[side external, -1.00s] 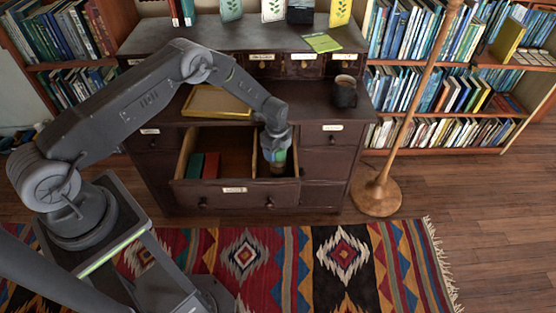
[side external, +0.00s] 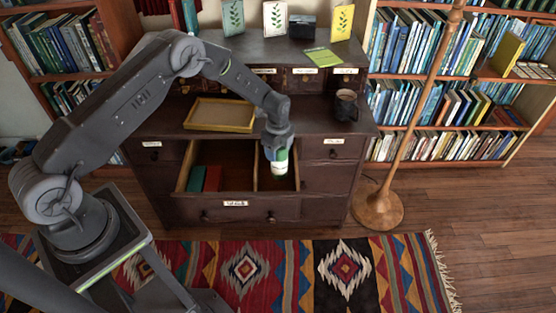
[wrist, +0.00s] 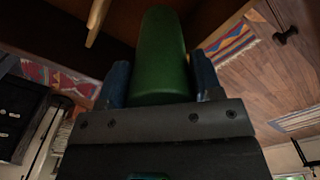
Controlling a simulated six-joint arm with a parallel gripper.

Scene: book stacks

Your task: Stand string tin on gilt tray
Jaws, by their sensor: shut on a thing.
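The string tin (side external: 280,168), green and white, is in my gripper (side external: 277,150), over the right compartment of the open drawer (side external: 235,203). In the wrist view the tin (wrist: 161,55) shows as a green rounded body between the two blue fingers of my gripper (wrist: 160,85). The fingers are shut on it. The gilt tray (side external: 220,127), a shallow yellow-rimmed rectangle, lies on the desk top, behind and left of my gripper. It looks empty.
A red book (side external: 212,178) and a green book (side external: 197,178) are in the drawer's left compartment, beside a divider. A dark mug (side external: 346,105) stands on the desk top to the right. A green card (side external: 323,57) lies on the upper shelf. A lamp pole (side external: 410,110) stands at right.

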